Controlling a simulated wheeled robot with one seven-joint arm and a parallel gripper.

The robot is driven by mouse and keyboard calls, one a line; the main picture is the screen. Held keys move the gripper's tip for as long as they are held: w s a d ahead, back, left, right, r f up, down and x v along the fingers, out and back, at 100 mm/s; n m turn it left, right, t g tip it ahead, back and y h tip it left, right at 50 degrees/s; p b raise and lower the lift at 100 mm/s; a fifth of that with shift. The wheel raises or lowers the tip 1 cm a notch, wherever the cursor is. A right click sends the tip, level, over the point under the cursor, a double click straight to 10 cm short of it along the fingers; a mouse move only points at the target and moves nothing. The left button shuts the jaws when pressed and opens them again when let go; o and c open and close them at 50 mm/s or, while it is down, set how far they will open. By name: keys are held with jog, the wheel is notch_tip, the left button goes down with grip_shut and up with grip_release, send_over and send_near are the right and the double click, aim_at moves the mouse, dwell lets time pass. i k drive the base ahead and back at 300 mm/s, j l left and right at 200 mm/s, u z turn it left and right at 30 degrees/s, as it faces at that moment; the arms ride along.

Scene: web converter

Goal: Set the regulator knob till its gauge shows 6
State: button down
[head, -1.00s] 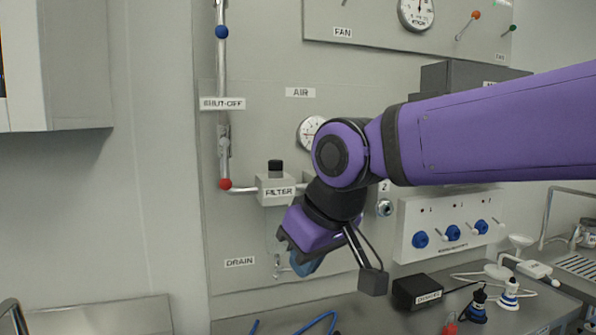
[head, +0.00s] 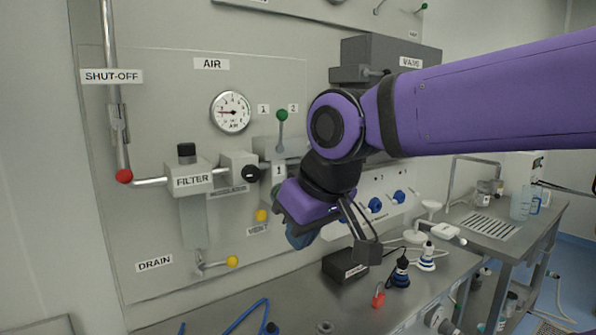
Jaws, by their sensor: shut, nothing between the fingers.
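The air gauge (head: 230,111) is a round white dial on the wall panel under the AIR label. Its needle points left; the numbers are too small to read surely. The regulator (head: 235,165) is a grey block right of the filter (head: 193,180), with a black round knob (head: 250,174) on its right front. My gripper (head: 300,238) hangs to the right of and below the knob, apart from it in the picture. It is shut and empty, its fingers partly hidden by its purple body.
A green-topped lever (head: 282,116) stands right of the gauge. A shut-off pipe with a red ball (head: 124,176) runs down the left. Yellow handles mark the vent (head: 262,215) and drain (head: 232,261).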

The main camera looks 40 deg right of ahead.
aim_at(251, 174)
jog(key=z, duration=0.45)
jog(key=k+l+z, duration=0.35)
jog(key=i+l, duration=0.05)
jog(key=i, duration=0.05)
